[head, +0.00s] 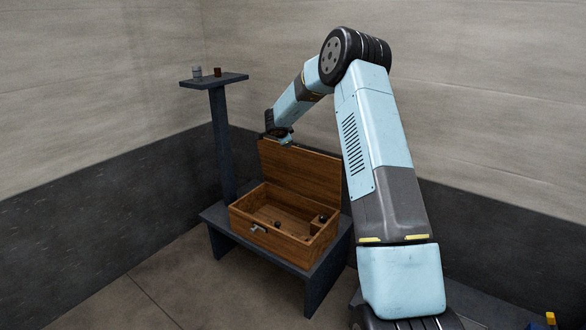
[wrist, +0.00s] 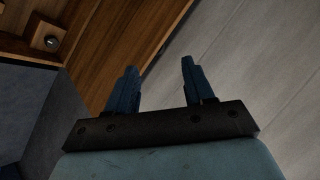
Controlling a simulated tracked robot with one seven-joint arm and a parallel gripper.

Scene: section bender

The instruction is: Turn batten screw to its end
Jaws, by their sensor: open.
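An open wooden box (head: 262,243) sits on a low dark bench, its lid (head: 300,171) raised at the back. A small dark round knob (head: 322,218) shows at the box's right compartment, and a round metallic knob on a wooden block (wrist: 52,41) shows at the upper left of the wrist view. I cannot tell for certain which part is the batten screw. My gripper (head: 284,142) is at the lid's upper left edge in the head view. Its two fingers (wrist: 159,85) are apart with nothing between them; wood and pale wall show beyond. Whether they touch the lid is unclear.
A metal latch (head: 258,228) is on the box's front. A dark post carries a small shelf (head: 222,80) with a grey cylinder (head: 197,71) and a brown one (head: 217,72). The bench (head: 302,274) extends around the box. Walls stand close behind; the floor at left is clear.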

